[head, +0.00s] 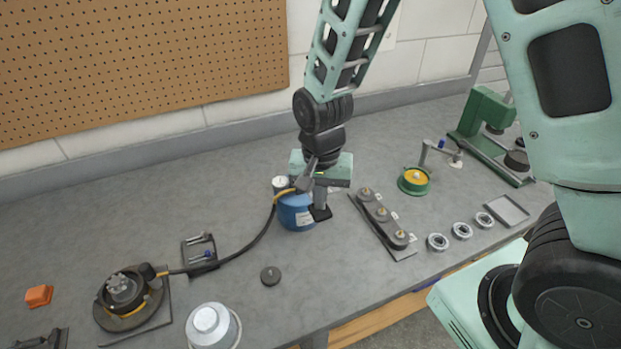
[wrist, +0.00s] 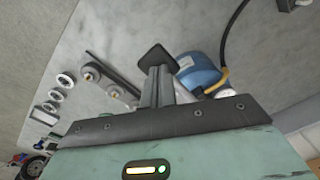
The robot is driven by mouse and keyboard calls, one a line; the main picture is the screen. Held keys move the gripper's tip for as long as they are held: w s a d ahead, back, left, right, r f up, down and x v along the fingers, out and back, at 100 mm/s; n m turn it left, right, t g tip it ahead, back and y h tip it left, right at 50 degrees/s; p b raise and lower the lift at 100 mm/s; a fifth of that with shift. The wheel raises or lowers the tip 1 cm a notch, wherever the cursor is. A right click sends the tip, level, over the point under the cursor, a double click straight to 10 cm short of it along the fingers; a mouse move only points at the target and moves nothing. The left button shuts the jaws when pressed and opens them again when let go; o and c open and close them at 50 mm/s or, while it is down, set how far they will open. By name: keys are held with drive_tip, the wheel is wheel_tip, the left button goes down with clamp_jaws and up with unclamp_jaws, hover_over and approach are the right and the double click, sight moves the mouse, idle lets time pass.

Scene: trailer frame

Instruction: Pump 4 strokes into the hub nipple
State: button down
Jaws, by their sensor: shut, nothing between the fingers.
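A blue pump canister (head: 294,212) stands on the bench, partly hidden by my gripper. It also shows in the wrist view (wrist: 197,70), close beside the fingers. A dark hose with yellow ends (head: 250,245) runs from the pump to the hub (head: 123,290) at the lower left. The hose end meets the hub's side; the nipple itself is too small to make out. A grey lever-like part (head: 306,177) rises by the pump top. My gripper (head: 320,211) is shut and empty, fingers down at the pump's right side; whether they touch it I cannot tell.
A strip with several round knobs (head: 383,220) lies right of the pump, with bearing rings (head: 461,230) beyond. A dark puck (head: 270,275), a bolt tray (head: 199,252), a white-lidded pot (head: 212,325) and an orange block (head: 39,295) are on the left. A green press (head: 485,130) stands far right.

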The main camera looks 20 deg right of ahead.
drive_tip(key=shift+f+b, duration=0.3)
drive_tip(key=shift+f, duration=0.35)
drive_tip(key=shift+w+r+p, duration=0.15)
drive_tip(key=shift+r+p, duration=0.95)
drive_tip(key=shift+r, duration=0.05)
drive_tip(key=shift+w+r+p, duration=0.2)
drive_tip(key=shift+r+p, duration=0.85)
drive_tip(key=shift+r, duration=0.15)
drive_tip(key=shift+w+r+p, duration=0.15)
drive_tip(key=shift+r+p, duration=0.95)
drive_tip(key=shift+r, duration=0.05)
drive_tip(key=shift+f, duration=0.1)
drive_tip(key=shift+s+f+b, duration=0.2)
drive_tip(key=shift+f+b, duration=0.25)
drive_tip(key=shift+f, duration=0.15)
drive_tip(key=shift+s+f+b, duration=0.15)
drive_tip(key=shift+f+b, duration=0.3)
drive_tip(key=shift+f, duration=0.2)
drive_tip(key=shift+s+f+b, duration=0.15)
drive_tip(key=shift+f+b, duration=0.65)
drive_tip(key=shift+f, duration=0.35)
